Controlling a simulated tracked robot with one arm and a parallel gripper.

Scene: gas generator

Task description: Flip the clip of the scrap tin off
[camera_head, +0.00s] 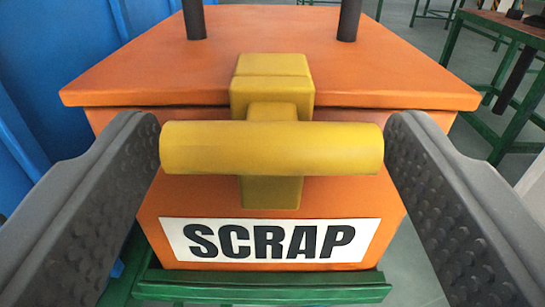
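The scrap tin (165,215) is an orange box with a flat orange lid (160,75) and a white SCRAP label (270,240) on its front. Its yellow clip (272,148) sits at the middle of the front, with a thick horizontal bar across it. The clip's upper part overlaps the lid's front edge. My gripper (272,150) is open, with one dark ridged finger at each side of the bar. Narrow gaps show between the finger tips and the bar's ends. The lid looks closed.
The tin rests on a green metal stand (262,286). Two dark upright posts (348,18) rise at the lid's back. Blue panels (50,60) stand close on the left. A green-framed table (505,28) stands at the back right, with grey floor between.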

